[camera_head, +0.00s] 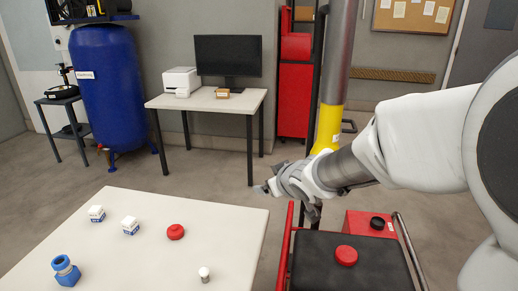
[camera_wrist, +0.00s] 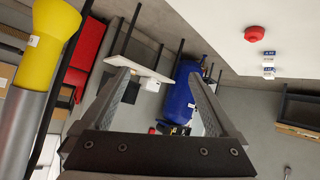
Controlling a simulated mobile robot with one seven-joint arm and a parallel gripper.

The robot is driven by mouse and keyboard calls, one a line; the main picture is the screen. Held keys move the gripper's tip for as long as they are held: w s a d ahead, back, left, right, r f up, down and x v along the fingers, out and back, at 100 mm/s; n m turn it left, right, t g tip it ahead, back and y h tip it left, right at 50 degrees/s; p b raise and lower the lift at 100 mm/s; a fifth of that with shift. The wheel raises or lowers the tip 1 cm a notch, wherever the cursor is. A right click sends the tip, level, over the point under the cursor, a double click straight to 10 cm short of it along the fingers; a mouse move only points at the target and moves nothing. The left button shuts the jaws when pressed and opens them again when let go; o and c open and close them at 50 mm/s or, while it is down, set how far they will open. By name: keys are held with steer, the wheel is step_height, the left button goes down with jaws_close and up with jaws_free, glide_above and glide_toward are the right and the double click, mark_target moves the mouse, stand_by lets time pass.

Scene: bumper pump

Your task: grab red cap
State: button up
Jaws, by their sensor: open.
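A red cap (camera_head: 175,232) sits on the white table (camera_head: 225,222), right of two small white-and-blue boxes. It also shows in the wrist view (camera_wrist: 255,33) at the upper right. A second round red cap-like piece (camera_head: 346,255) lies on the dark top of a red cart (camera_head: 284,262). My gripper (camera_head: 262,188) is in the air near the far right corner of the white table, apart from both red pieces. In the wrist view its two fingers (camera_wrist: 158,78) are spread, with nothing held between them.
The white table also holds a blue fitting (camera_head: 66,271) and a small white-topped cylinder (camera_head: 204,274). A red box with a black ring (camera_head: 377,223) is on the cart. A yellow-and-grey column (camera_head: 333,100) stands behind my arm. The table's right part is mostly clear.

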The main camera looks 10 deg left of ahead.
steer(key=w+a+f+n+g+y+b, duration=0.1)
steer(key=a+f+n+y+b, duration=0.15)
steer(key=a+f, duration=0.65)
steer(key=n+g+y+b, duration=0.2)
steer(key=g+y+b, duration=0.1)
steer(key=y, duration=0.2)
glide_toward(176, 228)
steer(key=shift+n, duration=0.25)
steer(key=b+x, duration=0.3)
steer(key=x, duration=0.2)
steer(key=shift+a+r, duration=0.1)
steer(key=shift+a, duration=0.15)
steer(key=shift+b+x, duration=0.95)
steer(key=shift+x, duration=1.95)
steer(key=shift+w+d, duration=0.1)
steer(key=c, duration=1.3)
